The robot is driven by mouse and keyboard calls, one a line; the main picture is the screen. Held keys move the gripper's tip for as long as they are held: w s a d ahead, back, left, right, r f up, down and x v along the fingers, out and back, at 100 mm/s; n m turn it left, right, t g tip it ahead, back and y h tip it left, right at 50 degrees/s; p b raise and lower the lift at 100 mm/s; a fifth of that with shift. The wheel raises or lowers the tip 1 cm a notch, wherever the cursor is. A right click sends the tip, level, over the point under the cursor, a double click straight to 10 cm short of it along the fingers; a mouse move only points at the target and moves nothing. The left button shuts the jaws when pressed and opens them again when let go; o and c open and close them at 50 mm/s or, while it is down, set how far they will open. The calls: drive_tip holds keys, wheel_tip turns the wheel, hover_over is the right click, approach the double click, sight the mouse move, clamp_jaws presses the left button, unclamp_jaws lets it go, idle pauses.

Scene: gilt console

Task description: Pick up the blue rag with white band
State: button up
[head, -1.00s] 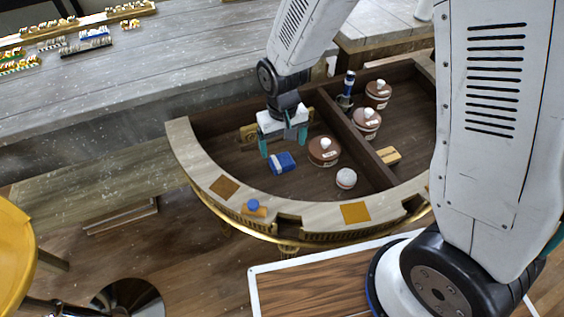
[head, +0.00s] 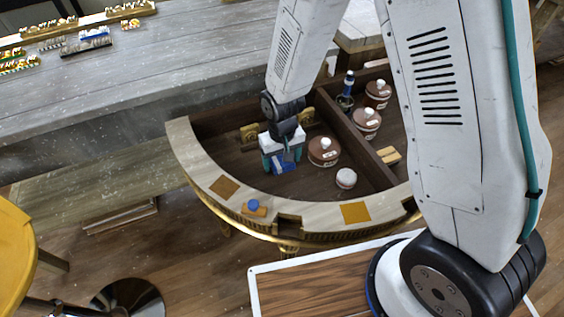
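The blue rag with a white band (head: 283,167) lies on the dark floor of the console's left compartment. My gripper (head: 281,165) has come down over it from above, with its teal fingers at the rag's two sides. The gripper partly covers the rag's upper part. The fingers look apart, with the rag between them; I cannot tell whether they touch it.
The curved console (head: 182,147) has a raised pale rim and a dark divider (head: 354,134). A brown lidded pot (head: 323,151) and a white round jar (head: 346,178) stand close to the right of the rag. More pots and a bottle (head: 347,87) stand beyond.

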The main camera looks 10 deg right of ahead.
drive_tip(key=c, duration=0.7)
wheel_tip(320, 180, up, 10)
drive_tip(key=shift+o, duration=0.7)
